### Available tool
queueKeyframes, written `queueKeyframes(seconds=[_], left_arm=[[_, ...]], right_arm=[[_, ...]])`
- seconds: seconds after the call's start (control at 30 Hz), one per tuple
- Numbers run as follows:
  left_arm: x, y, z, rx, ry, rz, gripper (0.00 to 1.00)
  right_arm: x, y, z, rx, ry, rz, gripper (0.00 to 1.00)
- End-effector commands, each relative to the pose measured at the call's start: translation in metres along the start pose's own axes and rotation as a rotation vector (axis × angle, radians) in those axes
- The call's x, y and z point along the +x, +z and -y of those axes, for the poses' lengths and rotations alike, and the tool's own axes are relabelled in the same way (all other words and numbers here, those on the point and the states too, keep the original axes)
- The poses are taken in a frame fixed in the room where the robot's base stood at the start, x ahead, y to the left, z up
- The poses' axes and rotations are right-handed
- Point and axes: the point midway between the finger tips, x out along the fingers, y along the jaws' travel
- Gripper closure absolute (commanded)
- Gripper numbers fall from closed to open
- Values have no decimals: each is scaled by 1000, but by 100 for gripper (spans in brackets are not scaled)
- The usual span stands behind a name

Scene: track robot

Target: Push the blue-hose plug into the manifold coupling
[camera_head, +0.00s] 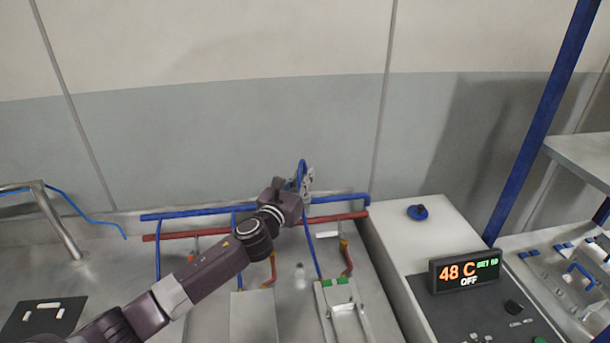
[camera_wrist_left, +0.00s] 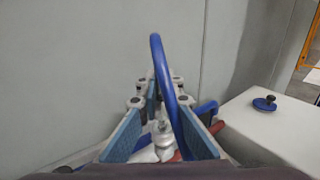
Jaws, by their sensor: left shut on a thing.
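My left gripper (camera_head: 304,183) is at the back wall, just above the blue manifold pipe (camera_head: 338,199). It is shut on the end of the blue hose, where the plug is mostly hidden by the fingers. The blue hose (camera_head: 311,250) loops over at the gripper and runs down to a plate with green blocks. In the left wrist view the hose (camera_wrist_left: 158,62) arches up between the finger pads. A silvery fitting (camera_wrist_left: 163,138) shows between the pads; I cannot tell whether it is plug or coupling. My right gripper is in neither view.
A red pipe (camera_head: 178,235) runs below the blue one, with orange hoses dropping from it. A white cabinet (camera_head: 450,228) with a blue cap (camera_head: 417,212) and a display (camera_head: 465,271) reading 48 C and OFF stands to the right. A blue post (camera_head: 540,125) rises beyond.

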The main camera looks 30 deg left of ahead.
Motion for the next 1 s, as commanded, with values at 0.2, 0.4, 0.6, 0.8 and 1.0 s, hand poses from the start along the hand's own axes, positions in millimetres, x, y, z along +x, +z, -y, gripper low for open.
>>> queueKeyframes(seconds=[0.2,0.4,0.6,0.8,1.0], left_arm=[[0,-6,0,0,0,0,100],[0,-12,0,1,-1,0,100],[0,-17,0,0,-1,0,100],[0,-22,0,0,0,-1,100],[0,-24,0,0,0,-2,88]], right_arm=[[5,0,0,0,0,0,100],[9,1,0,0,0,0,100],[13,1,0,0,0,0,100],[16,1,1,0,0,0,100],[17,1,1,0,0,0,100]])
